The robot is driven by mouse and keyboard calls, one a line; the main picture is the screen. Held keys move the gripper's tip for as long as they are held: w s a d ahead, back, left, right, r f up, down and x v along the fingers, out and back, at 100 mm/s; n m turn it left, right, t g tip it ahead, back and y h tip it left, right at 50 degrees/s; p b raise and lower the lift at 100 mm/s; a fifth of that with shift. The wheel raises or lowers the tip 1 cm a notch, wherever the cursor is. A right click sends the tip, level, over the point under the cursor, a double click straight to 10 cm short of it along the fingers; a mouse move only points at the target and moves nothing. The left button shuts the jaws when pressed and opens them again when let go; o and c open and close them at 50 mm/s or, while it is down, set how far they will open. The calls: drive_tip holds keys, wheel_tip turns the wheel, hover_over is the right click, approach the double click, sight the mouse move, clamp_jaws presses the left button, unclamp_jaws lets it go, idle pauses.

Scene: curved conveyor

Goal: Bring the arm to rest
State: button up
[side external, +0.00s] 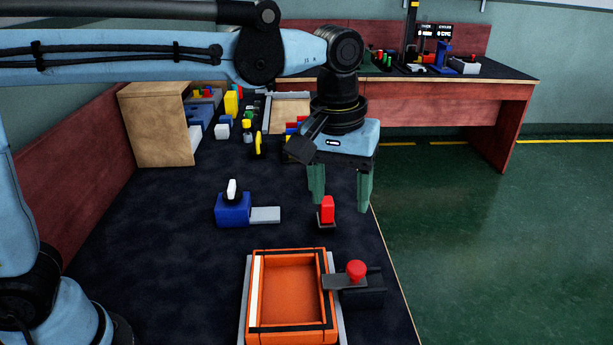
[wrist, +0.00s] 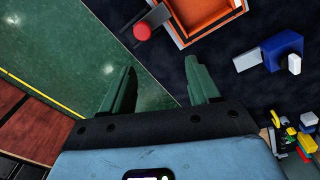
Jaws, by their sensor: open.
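My gripper (side external: 340,186) hangs over the right edge of the dark table (side external: 180,255), with its two green fingers apart and nothing between them. In the wrist view my gripper (wrist: 160,85) is also open and empty, with floor and the table edge beyond the fingers. The light blue arm reaches in from the left in the side view. A small red block on a dark base (side external: 327,212) stands below the gripper, apart from the fingers.
An orange tray (side external: 328,318) sits at the front, beside a red knob (side external: 356,270). A blue block device (side external: 232,210) stands left of the gripper. Coloured blocks and a wooden box (side external: 158,130) stand behind. Green floor (side external: 480,240) lies open to the right.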

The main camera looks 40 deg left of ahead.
drive_tip(key=s+a+f+m+t, duration=0.2)
drive_tip(key=s+a+f+t, duration=0.1)
drive_tip(key=a, duration=0.5)
drive_tip(key=s+a+f+m+t, duration=0.1)
drive_tip(key=s+a+f+t, duration=0.2)
drive_tip(key=a, duration=0.6)
drive_tip(key=s, duration=0.2)
drive_tip(key=shift+s+a+m, duration=0.2)
drive_tip(key=shift+s+m, duration=0.1)
drive_tip(key=shift+m, duration=0.1)
drive_tip(key=shift+r, duration=0.1)
